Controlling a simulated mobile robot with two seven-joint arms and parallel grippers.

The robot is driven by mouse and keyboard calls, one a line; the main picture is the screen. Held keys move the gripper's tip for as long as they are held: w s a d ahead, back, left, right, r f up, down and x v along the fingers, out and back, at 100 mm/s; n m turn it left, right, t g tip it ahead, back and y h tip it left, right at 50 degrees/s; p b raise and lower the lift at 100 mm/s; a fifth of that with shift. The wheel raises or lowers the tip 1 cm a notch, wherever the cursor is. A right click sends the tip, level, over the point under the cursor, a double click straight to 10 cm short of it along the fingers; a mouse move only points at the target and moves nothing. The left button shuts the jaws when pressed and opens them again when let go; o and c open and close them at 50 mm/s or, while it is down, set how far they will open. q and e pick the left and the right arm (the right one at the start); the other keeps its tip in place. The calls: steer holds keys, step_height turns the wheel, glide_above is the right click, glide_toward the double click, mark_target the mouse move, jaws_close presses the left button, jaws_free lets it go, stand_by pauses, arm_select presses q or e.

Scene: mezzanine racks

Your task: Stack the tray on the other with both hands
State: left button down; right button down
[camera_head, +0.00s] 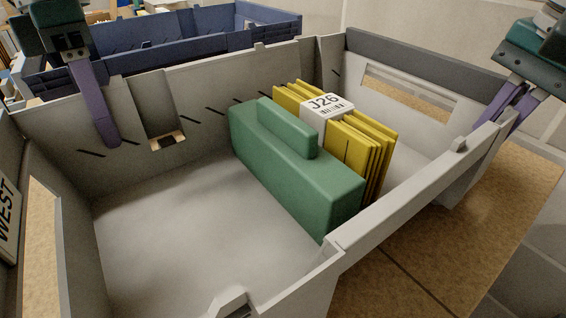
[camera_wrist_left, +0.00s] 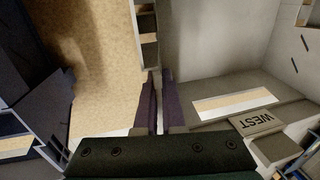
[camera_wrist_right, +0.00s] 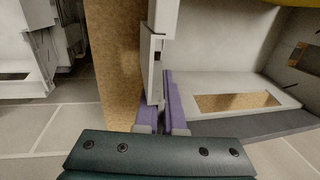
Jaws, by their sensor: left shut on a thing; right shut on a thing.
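The large grey tray (camera_head: 170,235) fills the head view. It holds a green block (camera_head: 290,170) and a bundle of yellow sheets (camera_head: 372,140) with a white J26 label. A second, blue tray (camera_head: 190,35) stands behind it. My left gripper (camera_head: 98,125) is shut on the grey tray's far wall near the left corner, one purple finger showing inside. My right gripper (camera_head: 505,110) is shut on the grey tray's wall near the right end. Both grips also show in the left wrist view (camera_wrist_left: 158,82) and the right wrist view (camera_wrist_right: 160,85). The grey tray's underside is hidden.
A brown board surface (camera_head: 450,235) lies below and to the right of the grey tray. A WEST label (camera_head: 8,222) is at the left end. Wooden pieces and small items (camera_head: 95,15) stand behind the blue tray. Pale tiled floor (camera_wrist_right: 50,135) shows beyond the board.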

step_height(320, 180, up, 18)
steer(key=p, duration=1.8)
steer(key=shift+r, duration=0.15)
steer(key=shift+w, duration=0.15)
